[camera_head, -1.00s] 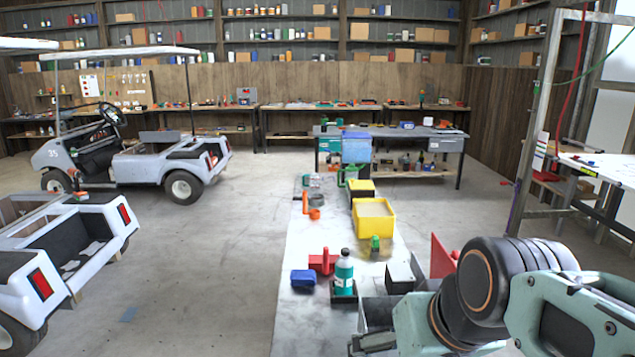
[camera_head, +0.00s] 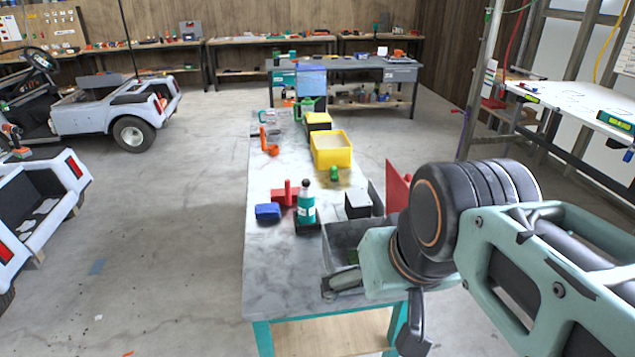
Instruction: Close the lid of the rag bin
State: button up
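A dark grey open-topped bin (camera_head: 347,234) stands at the near right of the long bench, partly hidden by my arm; it appears to be the rag bin. A red flat panel (camera_head: 397,186) stands raised at the bench's right edge beyond it and looks like the open lid. My arm hides its lower right part, so I cannot see how it joins the bin. My gripper (camera_head: 378,308) is at the near end of the bench, on the near side of the bin. Dark finger-like parts show below the wrist, but their opening is unclear. I see nothing held.
A teal bottle (camera_head: 306,204), a blue block (camera_head: 267,212), a red object (camera_head: 285,194) and a grey box (camera_head: 358,204) stand left of and beyond the bin. A yellow bin (camera_head: 331,150) is farther back.

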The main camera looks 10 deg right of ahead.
aim_at(397, 189)
jog(key=l+u, duration=0.1)
jog(key=l, duration=0.35)
jog(key=k+l+u, duration=0.15)
jog(key=l, duration=0.25)
jog(key=k+l+u, duration=0.1)
jog(key=l, duration=0.35)
jog(key=k+l+u, duration=0.1)
jog(key=l, duration=0.3)
jog(key=k+l+u, duration=0.1)
jog(key=l, duration=0.3)
jog(key=i+l+z, duration=0.3)
jog(key=i+z, duration=0.15)
jog(key=i, duration=0.15)
jog(key=i+l+u, duration=0.2)
jog(key=i+l, duration=0.15)
jog(key=l, duration=0.25)
jog(key=k+j+z, duration=0.1)
jog(key=k+j, duration=0.3)
jog(key=j, duration=0.2)
jog(key=i+z, duration=0.05)
